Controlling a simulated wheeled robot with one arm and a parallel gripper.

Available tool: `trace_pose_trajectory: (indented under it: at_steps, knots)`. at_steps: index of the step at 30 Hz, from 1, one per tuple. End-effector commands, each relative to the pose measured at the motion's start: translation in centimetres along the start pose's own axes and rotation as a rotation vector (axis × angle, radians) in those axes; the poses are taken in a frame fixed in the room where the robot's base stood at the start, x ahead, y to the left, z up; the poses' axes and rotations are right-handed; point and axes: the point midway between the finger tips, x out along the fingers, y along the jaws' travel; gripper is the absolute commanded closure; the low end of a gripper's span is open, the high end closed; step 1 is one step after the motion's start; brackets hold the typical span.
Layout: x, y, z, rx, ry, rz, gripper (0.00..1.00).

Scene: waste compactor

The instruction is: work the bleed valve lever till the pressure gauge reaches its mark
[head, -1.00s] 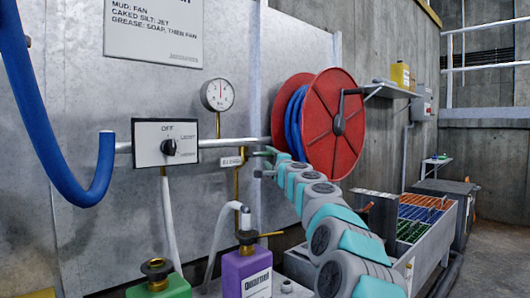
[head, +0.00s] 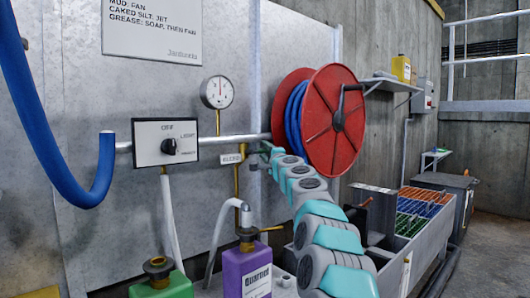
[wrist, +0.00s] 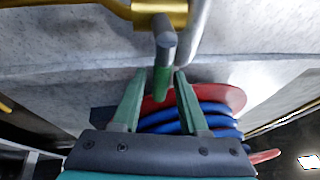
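The pressure gauge (head: 217,92) is a round white dial above the pipe in the head view. Red shows near the top of its face, but the needle is too small to read exactly. A BLEED label (head: 231,159) hangs below the pipe beside a brass fitting. In the wrist view the bleed valve lever (wrist: 163,80) has a grey stem and a green end, under a brass valve body (wrist: 160,10). My gripper (wrist: 160,74) is open, with its green fingertips on either side of the lever's green end and gaps visible. In the head view the arm hides most of the lever.
A red hose reel (head: 335,122) with blue hose stands just behind my gripper. A selector box (head: 165,142) sits on the pipe at left. A purple bottle (head: 245,272) and a green bottle (head: 163,284) stand below. A trough with coloured grates (head: 420,215) lies at right.

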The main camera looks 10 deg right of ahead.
Motion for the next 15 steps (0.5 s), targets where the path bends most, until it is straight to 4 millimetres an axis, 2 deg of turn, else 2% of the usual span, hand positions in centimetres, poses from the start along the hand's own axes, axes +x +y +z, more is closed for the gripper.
trace_pose_trajectory:
  at_steps: [1,11,15]
  knots:
    - [0.0,-0.01,0.01,0.0,0.0,0.0,0.64]
    - [0.0,0.02,0.01,0.0,0.0,0.0,1.0]
    - [0.0,0.02,0.01,0.0,0.0,0.0,1.0]
